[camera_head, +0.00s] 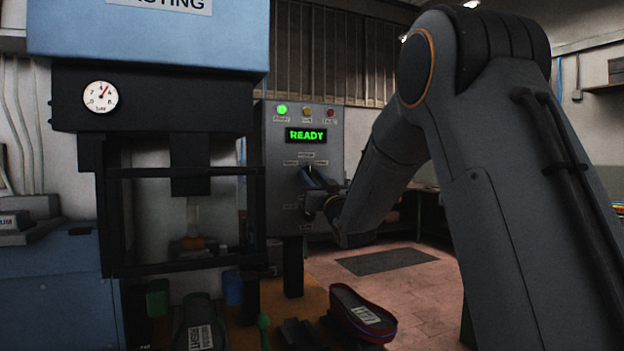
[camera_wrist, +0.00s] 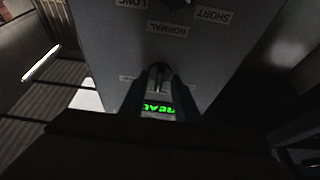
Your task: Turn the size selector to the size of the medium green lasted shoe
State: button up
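The control panel (camera_head: 275,150) stands beyond the press with a lit READY display (camera_head: 305,135). The size selector (camera_wrist: 158,75) is a small dark knob, its handle roughly upright in the wrist view; labels around it are too dim to read surely. My gripper (camera_wrist: 160,86) has its two fingers apart, one each side of the knob, with a gap visible. In the head view my gripper (camera_head: 307,174) is at the panel face and hides much of the selector.
A second knob (camera_wrist: 205,3) lies near LONG, NORMAL and SHORT labels. The blue press (camera_head: 150,35) with a gauge (camera_head: 100,97) fills the left. A maroon shoe (camera_head: 362,312), a green cup (camera_head: 157,298) and a blue cup (camera_head: 233,287) are below. A dark mat (camera_head: 387,261) lies on open floor.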

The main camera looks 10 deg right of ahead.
jog(key=shift+s, duration=0.1)
jog(key=b+v, duration=0.2)
jog(key=v, duration=0.5)
jog(key=shift+s+f, duration=0.2)
jog(key=shift+s, duration=0.1)
jog(key=s+f+m+g+h, duration=0.15)
jog(key=s+f+g, duration=0.35)
jog(key=f, duration=0.7)
jog(key=s+f+m+g+h, duration=0.15)
jog(key=s+f+g, duration=0.35)
jog(key=f, duration=0.8)
jog(key=s+f+g, duration=0.4)
jog(key=s, duration=0.5)
jog(key=s+a+f+g, duration=0.1)
jog(key=s+f+g, duration=0.3)
jog(key=s, duration=0.6)
jog(key=s+a+f+n+g, duration=0.1)
jog(key=s+f+g, duration=0.3)
jog(key=s, duration=0.6)
notch_tip(320, 180, down, 2)
jog(key=shift+h, duration=0.4)
